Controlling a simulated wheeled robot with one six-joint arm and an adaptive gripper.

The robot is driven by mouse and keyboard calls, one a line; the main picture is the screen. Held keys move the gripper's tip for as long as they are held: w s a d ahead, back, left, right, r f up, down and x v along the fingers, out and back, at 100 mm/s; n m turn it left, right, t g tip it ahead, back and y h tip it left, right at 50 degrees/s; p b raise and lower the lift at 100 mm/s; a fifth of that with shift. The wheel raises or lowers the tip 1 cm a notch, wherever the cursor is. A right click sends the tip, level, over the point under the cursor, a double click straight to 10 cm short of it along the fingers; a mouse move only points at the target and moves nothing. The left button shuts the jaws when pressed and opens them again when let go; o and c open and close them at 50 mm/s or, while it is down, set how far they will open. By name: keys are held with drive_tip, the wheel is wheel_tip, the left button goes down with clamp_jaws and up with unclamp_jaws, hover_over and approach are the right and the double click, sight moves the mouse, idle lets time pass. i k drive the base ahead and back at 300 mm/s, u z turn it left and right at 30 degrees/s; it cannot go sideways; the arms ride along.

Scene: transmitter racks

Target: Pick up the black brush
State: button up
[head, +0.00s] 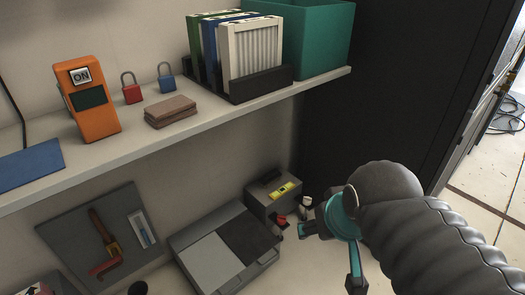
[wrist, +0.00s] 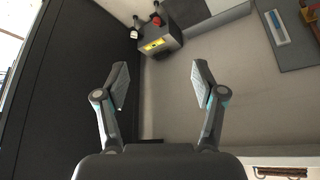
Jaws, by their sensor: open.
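I cannot clearly make out a black brush in either view. A small dark round thing (head: 138,288) is cut off by the bottom edge of the head view; I cannot tell what it is. My gripper (wrist: 160,84) is open and empty in the wrist view, its two fingers wide apart. In the head view my gripper (head: 329,254) hangs below the shelf, in front of the lower surface and right of the grey case.
The upper shelf (head: 190,135) holds an orange device (head: 87,100), padlocks, brown pads (head: 170,111), filters and a teal bin (head: 315,40). A dark cabinet (head: 390,90) stands at right.

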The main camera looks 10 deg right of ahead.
sight(271, 177)
drive_tip(key=z, duration=1.1)
drive_tip(key=k, duration=0.2)
drive_tip(key=u, duration=1.05)
drive_tip(key=i, duration=0.5)
drive_tip(key=z, duration=0.05)
